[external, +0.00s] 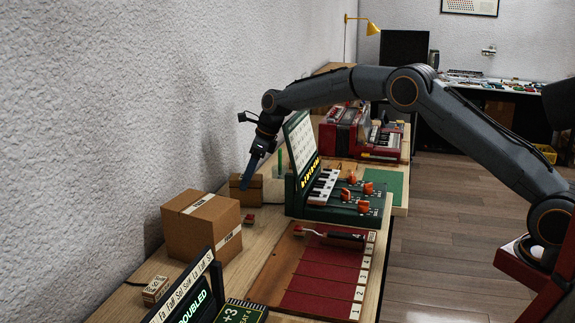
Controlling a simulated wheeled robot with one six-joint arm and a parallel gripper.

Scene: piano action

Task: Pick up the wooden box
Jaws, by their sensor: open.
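A small brown box (253,195), which looks like the wooden box, stands on the wooden bench (262,245) near the wall, behind a larger taped cardboard box. My gripper (247,184) reaches down from above with its fingers pointing at the small box. The fingers overlap the box's upper part in this view; I cannot tell whether they touch it. My gripper is open, and nothing shows held in it. Part of the small box is hidden behind the fingers.
The cardboard box (190,232) stands in front. A green keyboard device (335,205) with an upright panel is close on the right. A small reddish block (249,219) lies nearby. A red striped board (322,270) and a handled tool (335,237) lie nearer the camera.

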